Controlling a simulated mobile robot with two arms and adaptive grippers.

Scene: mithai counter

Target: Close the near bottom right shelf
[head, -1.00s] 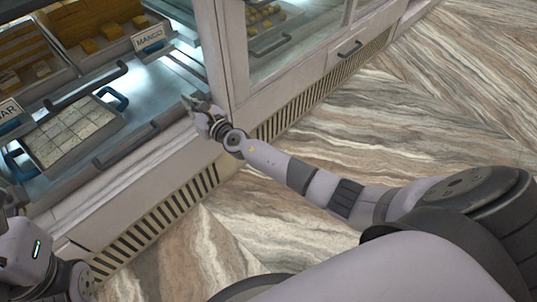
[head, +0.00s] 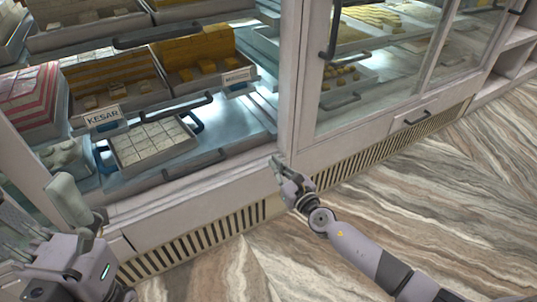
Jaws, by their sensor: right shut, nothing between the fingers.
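The bottom shelf (head: 235,143) of the near, left-hand bay of the counter is a shiny metal surface with a dark bar handle (head: 195,165) along its front edge. A white tray of pale square sweets (head: 115,155) with blue handles rests on it. My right gripper (head: 277,168) is shut and empty. It is at the right end of this shelf's front, close by the white corner post; I cannot tell whether it touches. My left gripper (head: 72,205) is at the lower left, in front of the counter, and its finger opening is unclear.
Trays of sweets with a KESAR label (head: 103,117) and another label sit on the shelf above, which has its own dark handles. To the right is a glass-fronted bay (head: 375,75) with a small drawer (head: 415,117) below. The striped floor (head: 400,210) is clear in front.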

